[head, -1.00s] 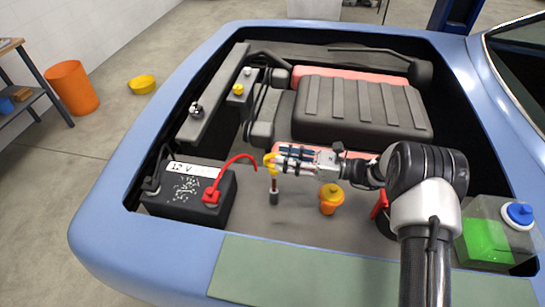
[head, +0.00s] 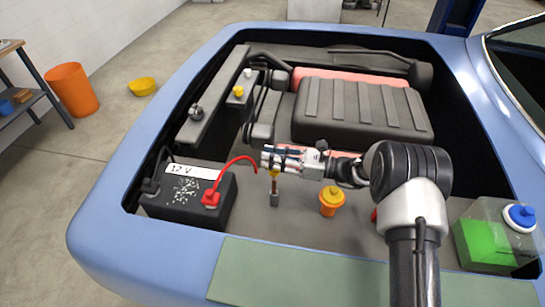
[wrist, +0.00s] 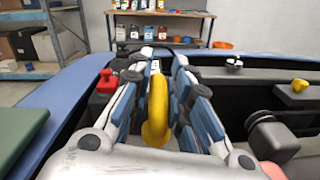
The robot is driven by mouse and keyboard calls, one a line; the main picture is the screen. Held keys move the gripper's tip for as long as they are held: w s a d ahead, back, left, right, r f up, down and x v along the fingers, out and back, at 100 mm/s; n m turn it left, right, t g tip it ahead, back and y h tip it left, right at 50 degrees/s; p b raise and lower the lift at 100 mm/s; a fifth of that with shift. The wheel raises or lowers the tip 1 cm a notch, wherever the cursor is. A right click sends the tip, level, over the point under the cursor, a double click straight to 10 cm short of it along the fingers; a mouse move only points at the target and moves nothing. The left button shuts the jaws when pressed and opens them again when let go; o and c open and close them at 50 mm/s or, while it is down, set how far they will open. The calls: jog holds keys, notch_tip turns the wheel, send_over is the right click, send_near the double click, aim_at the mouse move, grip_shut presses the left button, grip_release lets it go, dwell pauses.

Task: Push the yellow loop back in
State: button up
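The yellow loop (wrist: 157,108) stands between my two fingers in the wrist view, with a visible gap on each side. In the head view only a little of its yellow lower part (head: 274,173) shows below my fingers, above a short dark upright tube (head: 274,193); the rest is hidden. My gripper (head: 270,157) reaches in from the right, its fingers pointing left around the loop. In the wrist view my gripper (wrist: 162,62) looks partly open, its fingers apart and not visibly touching the loop. I cannot tell how far the loop sticks out of its tube.
A 12 V battery (head: 170,205) with a red terminal (head: 210,198) and red cable stands left of the fingers. An orange cap (head: 331,199) is right of the tube. A black ribbed engine cover (head: 362,110) lies behind. A green-filled reservoir (head: 485,243) stands at right.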

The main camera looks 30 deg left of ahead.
grip_shut()
jog(key=shift+s+f, duration=0.1)
notch_tip(320, 180, down, 4)
jog(key=shift+b, duration=1.25)
jog(key=shift+o, duration=2.2)
grip_release()
jog(key=shift+s+r, duration=0.1)
jog(key=shift+r, duration=0.15)
jog(key=shift+o, duration=0.7)
jog(key=shift+d, duration=0.1)
